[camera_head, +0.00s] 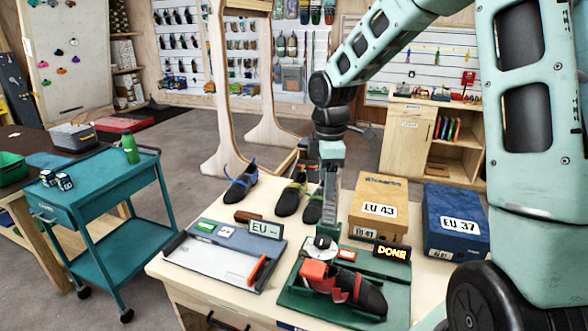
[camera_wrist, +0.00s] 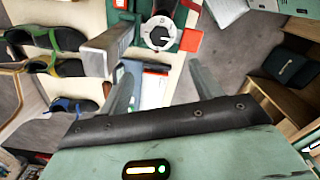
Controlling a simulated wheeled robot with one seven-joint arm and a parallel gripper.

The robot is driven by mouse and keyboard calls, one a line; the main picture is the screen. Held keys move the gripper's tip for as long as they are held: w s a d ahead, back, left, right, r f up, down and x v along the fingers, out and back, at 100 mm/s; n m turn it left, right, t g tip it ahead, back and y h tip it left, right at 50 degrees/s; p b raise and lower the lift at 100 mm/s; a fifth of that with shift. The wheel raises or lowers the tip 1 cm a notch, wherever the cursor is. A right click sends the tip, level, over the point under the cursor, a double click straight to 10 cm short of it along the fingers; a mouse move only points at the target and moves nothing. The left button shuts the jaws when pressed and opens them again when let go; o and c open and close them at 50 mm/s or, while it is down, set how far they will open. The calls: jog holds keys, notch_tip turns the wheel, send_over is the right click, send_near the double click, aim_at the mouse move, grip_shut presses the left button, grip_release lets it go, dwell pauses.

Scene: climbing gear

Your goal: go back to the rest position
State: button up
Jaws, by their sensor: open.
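My gripper (camera_head: 329,205) hangs down over the worktable, above and behind the dial of a green-based device. In the wrist view my gripper (camera_wrist: 163,82) is open, its two fingers apart with nothing held between them. The green device (camera_head: 300,300) holds a dark shoe (camera_head: 368,298) with red parts, beside a red block (camera_head: 314,272). A sign reading DONE (camera_head: 391,253) stands at its back right. The device's dial (camera_wrist: 159,34) shows near the top of the wrist view. I cannot tell the exact gap between my fingertips and the dial.
The worktable (camera_head: 222,208) also bears a measuring device marked EU (camera_head: 227,253), a blue-strapped shoe (camera_head: 241,184), other dark shoes (camera_head: 290,197), an EU 43 box (camera_head: 378,207) and a blue EU 37 box (camera_head: 455,222). A teal cart (camera_head: 105,190) stands left; grey floor lies between.

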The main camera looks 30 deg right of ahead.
jog(key=s+a+f+m+b, duration=0.1)
jog(key=s+a+f+b, duration=0.1)
jog(key=s+a, duration=0.7)
jog(key=s+a+f+m+b, duration=0.15)
jog(key=s+a, duration=0.45)
jog(key=a, duration=0.7)
jog(key=s+a+f+m+b, duration=0.1)
jog(key=s+a+m+b, duration=0.1)
jog(key=s, duration=0.8)
jog(key=shift+a+f+y, duration=0.3)
jog(key=shift+a+f, duration=0.1)
jog(key=shift+a, duration=0.3)
jog(key=shift+w, duration=0.1)
